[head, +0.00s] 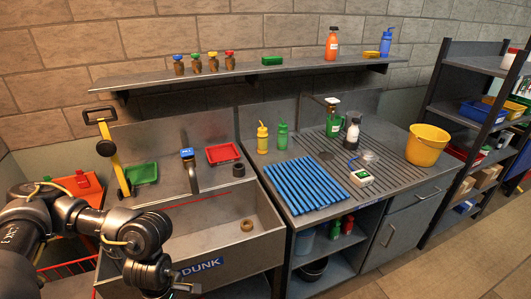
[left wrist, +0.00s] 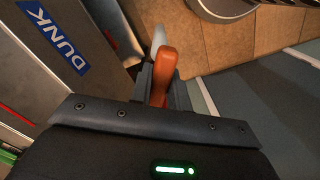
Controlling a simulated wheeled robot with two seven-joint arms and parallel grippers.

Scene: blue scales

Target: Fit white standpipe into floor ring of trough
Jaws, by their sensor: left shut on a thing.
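The grey trough (head: 205,232) with a blue DUNK label stands at the centre left. It also shows at the left of the left wrist view (left wrist: 30,75). A small brown ring (head: 246,225) sits on its floor toward the right. My left arm reaches in front of the trough; the left gripper (left wrist: 163,88) is low and outside its front. It is shut on an orange handle (left wrist: 166,62), with a whitish piece (left wrist: 157,38) beyond it. I cannot tell whether this is part of the standpipe. No other white standpipe is clear. My right gripper is out of view.
A tap (head: 190,168) rises behind the trough. A dark ring (head: 238,170) and a red tray (head: 222,153) lie on the back ledge. A blue slatted rack (head: 303,184) covers the counter on the right. A yellow bucket (head: 427,145) stands farther right.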

